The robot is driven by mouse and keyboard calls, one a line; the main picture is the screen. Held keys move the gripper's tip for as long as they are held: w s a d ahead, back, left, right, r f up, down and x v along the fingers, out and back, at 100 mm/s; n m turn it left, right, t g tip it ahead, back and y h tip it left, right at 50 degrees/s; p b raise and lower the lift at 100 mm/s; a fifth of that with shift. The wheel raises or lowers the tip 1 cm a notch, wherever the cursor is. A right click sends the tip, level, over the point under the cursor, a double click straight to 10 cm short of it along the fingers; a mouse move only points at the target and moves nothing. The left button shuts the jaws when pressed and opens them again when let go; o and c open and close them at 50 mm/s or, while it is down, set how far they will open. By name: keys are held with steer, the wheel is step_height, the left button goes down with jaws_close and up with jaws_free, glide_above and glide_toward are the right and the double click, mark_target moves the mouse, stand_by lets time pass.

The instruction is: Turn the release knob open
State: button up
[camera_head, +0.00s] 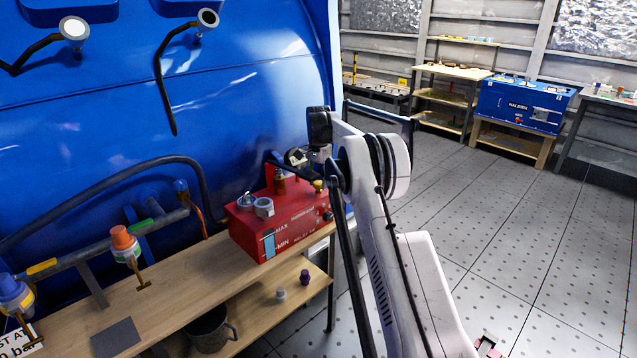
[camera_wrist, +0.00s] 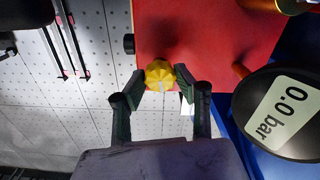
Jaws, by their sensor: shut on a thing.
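The release knob is a yellow lobed knob (camera_wrist: 160,74) on the red box, seen from above in the wrist view. In the head view the yellow knob (camera_head: 318,186) shows at the right end of the red box's top (camera_head: 285,222). My gripper (camera_wrist: 160,80) has one dark finger on each side of the knob, with the fingertips against its lower edges, and is shut on it. A small pale mark shows on the knob's near side. In the head view my wrist and arm stand just right of the box, and the fingertips are hard to make out.
A round gauge reading 0.0 bar (camera_wrist: 275,115) is close to the right of my gripper. The red box stands on a wooden bench (camera_head: 180,290) against a large blue tank (camera_head: 120,110). A black knob (camera_wrist: 129,44) sits on the box's side. Open floor (camera_head: 510,220) lies right.

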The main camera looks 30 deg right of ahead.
mark_target(319, 182)
steer(key=shift+n, duration=1.9)
steer(key=o, duration=1.1)
step_height(319, 182, up, 12)
steer(key=shift+r, duration=0.1)
